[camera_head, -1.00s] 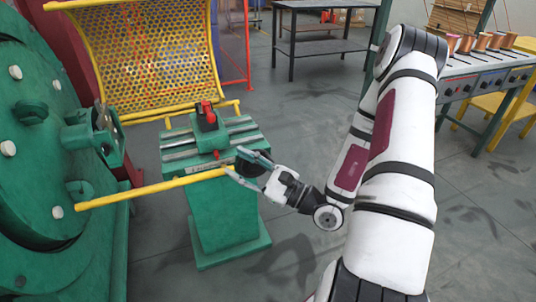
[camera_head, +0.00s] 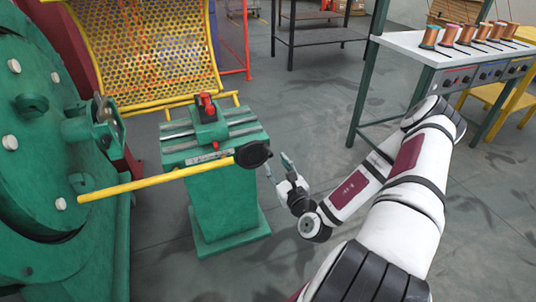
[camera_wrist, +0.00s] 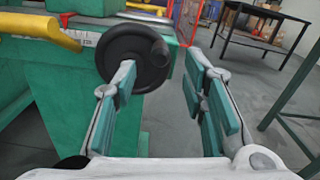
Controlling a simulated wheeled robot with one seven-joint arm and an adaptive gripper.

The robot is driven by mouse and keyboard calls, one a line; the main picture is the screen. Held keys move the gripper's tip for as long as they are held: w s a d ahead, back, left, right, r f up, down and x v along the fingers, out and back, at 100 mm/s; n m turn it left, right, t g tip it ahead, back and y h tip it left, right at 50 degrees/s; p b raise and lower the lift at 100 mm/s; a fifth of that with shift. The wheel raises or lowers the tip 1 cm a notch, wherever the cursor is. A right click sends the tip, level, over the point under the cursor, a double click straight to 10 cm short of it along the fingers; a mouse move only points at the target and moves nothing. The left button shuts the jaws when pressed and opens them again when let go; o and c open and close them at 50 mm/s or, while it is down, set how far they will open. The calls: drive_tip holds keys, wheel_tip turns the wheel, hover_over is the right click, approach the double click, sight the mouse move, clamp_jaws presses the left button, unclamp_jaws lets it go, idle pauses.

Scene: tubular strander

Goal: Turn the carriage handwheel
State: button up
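The carriage handwheel (camera_head: 253,154) is a black disc on the right side of the green carriage stand. In the wrist view the handwheel (camera_wrist: 133,58) shows as a round wheel with a knob at its upper right, ahead of the left finger. My gripper (camera_head: 279,167) is to the right of the wheel, apart from it. In the wrist view my gripper (camera_wrist: 165,85) is open with nothing between its teal-padded fingers. The left finger overlaps the wheel's lower edge in that view; whether it touches cannot be told there.
A yellow bar (camera_head: 160,182) runs from the large green machine (camera_head: 30,150) toward the stand (camera_head: 228,205). A red-topped clamp (camera_head: 207,115) sits on the stand. A yellow perforated guard (camera_head: 145,45) stands behind. A bench with spools (camera_head: 455,50) is at right. Floor between is clear.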

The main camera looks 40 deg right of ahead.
sight(271, 155)
drive_tip(key=b+x, duration=0.2)
drive_tip(key=x, duration=0.5)
drive_tip(key=shift+w+d+b, duration=0.1)
drive_tip(key=shift+w+b, duration=0.25)
clamp_jaws()
